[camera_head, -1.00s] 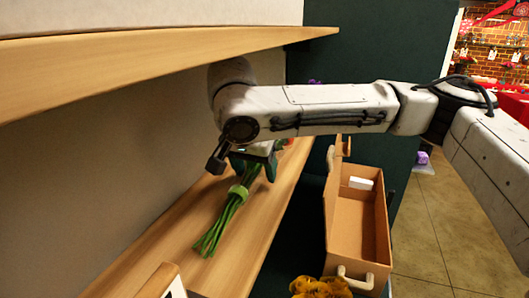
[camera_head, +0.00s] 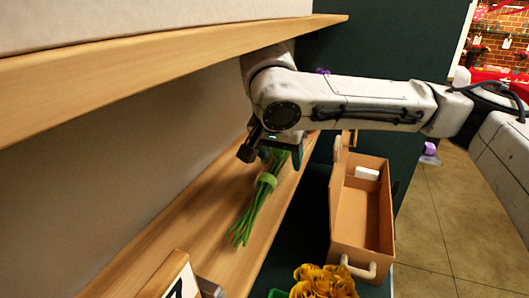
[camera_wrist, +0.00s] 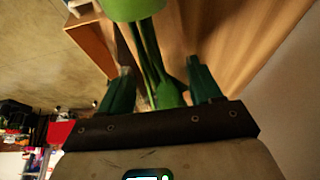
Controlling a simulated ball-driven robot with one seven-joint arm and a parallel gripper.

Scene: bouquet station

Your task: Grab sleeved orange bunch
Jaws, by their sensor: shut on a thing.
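My gripper (camera_head: 277,152) is at the wooden shelf, below the upper board, shut on a bunch of green stems (camera_head: 256,205). A light green band (camera_head: 267,179) wraps the stems just below the gripper, and their loose ends point down toward the front left. In the wrist view the stems (camera_wrist: 152,62) run between the two dark green fingers (camera_wrist: 160,88), and the band (camera_wrist: 132,8) shows at the top edge. The flower heads are hidden behind my gripper and arm, so their colour cannot be told. I cannot tell whether the stems touch the shelf.
The upper board (camera_head: 180,50) overhangs the lower shelf (camera_head: 215,262). An open cardboard box (camera_head: 345,215) with a white item inside stands right of the shelf. Yellow-orange flowers (camera_head: 325,282) are at the bottom. A wooden sign (camera_head: 170,275) stands at the shelf front.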

